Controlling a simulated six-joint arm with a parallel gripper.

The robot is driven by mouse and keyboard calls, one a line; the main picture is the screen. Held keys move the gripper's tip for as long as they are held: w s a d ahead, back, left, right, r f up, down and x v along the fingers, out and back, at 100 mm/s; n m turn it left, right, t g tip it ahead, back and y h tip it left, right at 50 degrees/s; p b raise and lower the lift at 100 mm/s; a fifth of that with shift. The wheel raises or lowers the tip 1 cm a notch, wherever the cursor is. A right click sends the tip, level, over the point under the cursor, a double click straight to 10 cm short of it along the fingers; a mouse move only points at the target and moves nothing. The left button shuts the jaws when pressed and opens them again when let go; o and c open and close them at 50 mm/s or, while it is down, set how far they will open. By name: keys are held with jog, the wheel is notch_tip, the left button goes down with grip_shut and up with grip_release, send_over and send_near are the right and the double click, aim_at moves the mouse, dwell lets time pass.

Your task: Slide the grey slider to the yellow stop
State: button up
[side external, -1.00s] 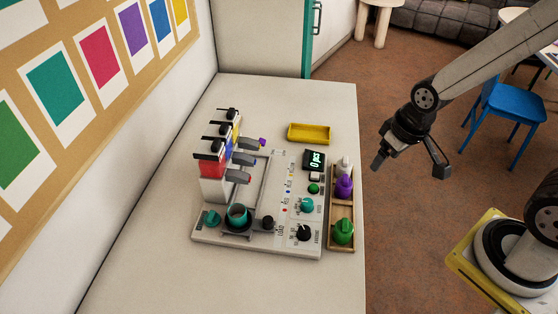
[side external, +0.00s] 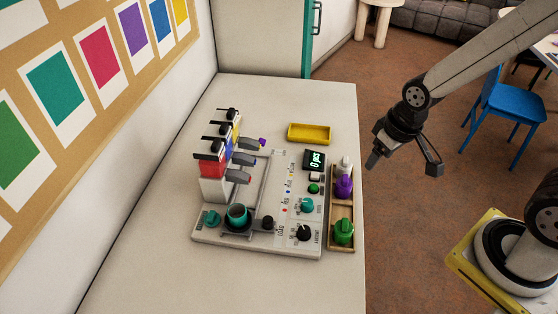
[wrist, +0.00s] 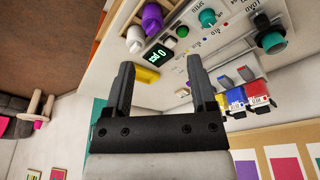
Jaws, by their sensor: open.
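The grey slider (side external: 238,234) appears to be the dark grey carriage under a teal cup, at the near end of the track on the board. A black knob (side external: 268,222) stands just right of it. The yellow stop seems to be by the yellow dispenser (side external: 237,127) at the track's far end; its exact mark is too small to make out. My gripper (side external: 403,166) is open and empty, in the air right of the table, well apart from the slider.
Red (side external: 212,168) and blue dispensers stand left of the track, their grey spouts reaching over it. Knobs and a display (side external: 314,160) line the board's right. A wooden tray (side external: 341,208) holds bottles. A yellow tray (side external: 310,133) lies behind. The near table is clear.

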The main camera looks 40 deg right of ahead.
jog(key=w+a+f+n+g, duration=0.1)
jog(key=w+a+f+n, duration=0.15)
jog(key=w+a, duration=0.65)
jog(key=g, duration=0.2)
send_over(268, 220)
jog(key=shift+n, duration=0.45)
notch_tip(268, 220, down, 6)
jog(key=shift+d+f, duration=0.1)
jog(key=shift+f, duration=0.05)
jog(key=shift+f, duration=3.75)
grip_shut()
